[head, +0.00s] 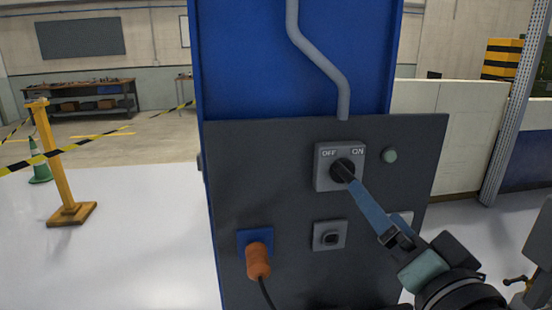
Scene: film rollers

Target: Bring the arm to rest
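My gripper (352,182) reaches in from the lower right, with its blue finger stretching up to the black rotary knob (342,168) on a grey switch box marked OFF and ON. The fingertip overlaps the knob's lower right side in this view. I cannot tell whether it touches the knob. The fingers show edge-on, so I cannot see whether they are open or shut. The knob's exact pointing direction is partly hidden.
The switch sits on a dark panel (280,180) on a blue cabinet (300,70). An orange plug (258,260) with a cable, a lower grey box (329,236) and a pale green button (390,155) are nearby. A yellow barrier post (52,160) stands left on open floor.

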